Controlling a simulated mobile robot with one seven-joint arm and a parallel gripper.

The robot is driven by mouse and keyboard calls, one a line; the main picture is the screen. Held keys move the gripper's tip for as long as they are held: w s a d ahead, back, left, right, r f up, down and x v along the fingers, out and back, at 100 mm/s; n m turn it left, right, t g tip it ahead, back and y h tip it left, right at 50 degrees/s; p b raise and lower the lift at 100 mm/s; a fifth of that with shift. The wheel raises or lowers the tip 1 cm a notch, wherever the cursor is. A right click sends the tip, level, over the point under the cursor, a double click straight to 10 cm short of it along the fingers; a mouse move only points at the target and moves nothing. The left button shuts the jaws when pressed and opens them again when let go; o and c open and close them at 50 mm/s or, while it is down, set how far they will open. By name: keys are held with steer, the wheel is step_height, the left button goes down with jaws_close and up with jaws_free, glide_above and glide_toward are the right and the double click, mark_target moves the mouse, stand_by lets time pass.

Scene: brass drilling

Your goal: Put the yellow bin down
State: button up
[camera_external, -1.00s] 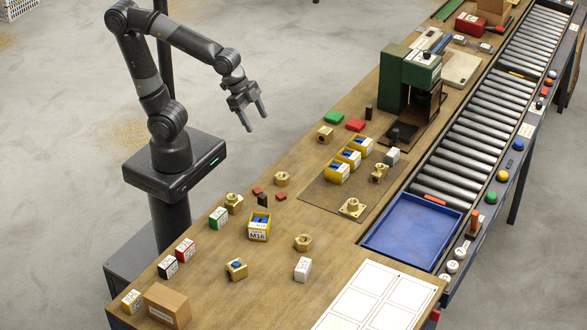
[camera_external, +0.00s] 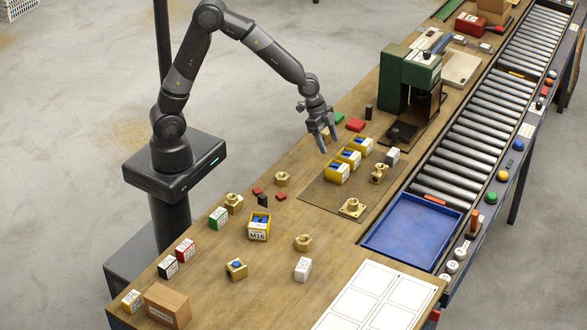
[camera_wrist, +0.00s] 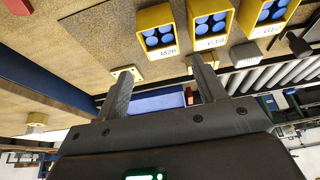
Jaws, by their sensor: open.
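Three yellow bins with blue contents stand in a row on the brown mat: a front one (camera_external: 337,172), a middle one (camera_external: 349,158) and a back one (camera_external: 361,146). The wrist view shows the front bin, labelled M20 (camera_wrist: 158,34), the middle bin (camera_wrist: 210,25) and the third bin (camera_wrist: 268,14). Another yellow bin, labelled M16 (camera_external: 259,229), stands apart on the wooden bench. My gripper (camera_external: 330,150) is open and empty, above the bench just left of the row. Its fingers in the wrist view (camera_wrist: 161,66) hold nothing.
A green press (camera_external: 394,80) stands behind the row. Brass fittings (camera_external: 352,207) (camera_external: 379,172) lie on the mat (camera_external: 318,192). A blue tray (camera_external: 412,228) and roller conveyor (camera_external: 470,130) run along the right.

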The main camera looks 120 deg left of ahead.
mark_target(340, 168)
steer(key=x, duration=1)
steer(key=shift+w+f, duration=0.15)
steer(key=shift+f, duration=0.1)
steer(key=shift+c, duration=0.5)
steer(key=c, duration=0.8)
steer(key=shift+r, duration=0.1)
steer(key=shift+r, duration=0.65)
step_height(340, 168, up, 3)
steer(key=shift+r, duration=0.1)
steer(key=d+r, duration=0.2)
steer(key=d, duration=0.2)
steer(key=s+d+r, duration=0.1)
steer(key=d+r, duration=0.1)
steer(key=d, duration=0.1)
steer(key=d+r, duration=0.2)
steer(key=d, duration=0.2)
steer(key=shift+s+d+r, duration=0.2)
steer(key=shift+s+d, duration=0.1)
